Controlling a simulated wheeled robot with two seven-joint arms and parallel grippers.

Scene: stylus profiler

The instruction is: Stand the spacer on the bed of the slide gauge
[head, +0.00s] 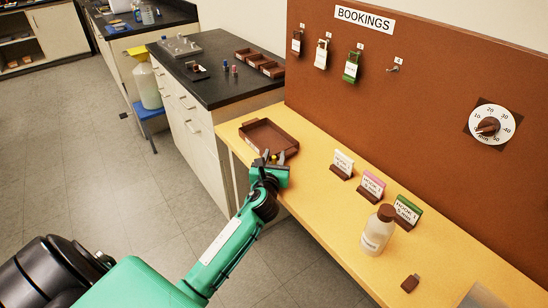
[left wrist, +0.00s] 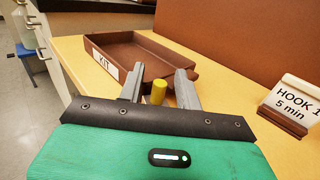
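A small yellow cylinder, which may be the spacer, shows upright between the two grey fingers of my left gripper (left wrist: 160,86) in the left wrist view (left wrist: 159,92). The fingers are apart, with a gap visible on each side of the cylinder. In the head view my left gripper (head: 273,157) is over the front edge of the wooden bench, at the near end of the brown tray; a bit of yellow shows at its tips. A small dark device (head: 197,71) on the black counter may be the slide gauge; it is too small to tell. My right gripper is not in view.
The brown tray labelled KIT (left wrist: 142,48) looks empty. Card stands (head: 371,186), a capped bottle (head: 377,232) and a small brown block (head: 410,283) are to the right on the bench.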

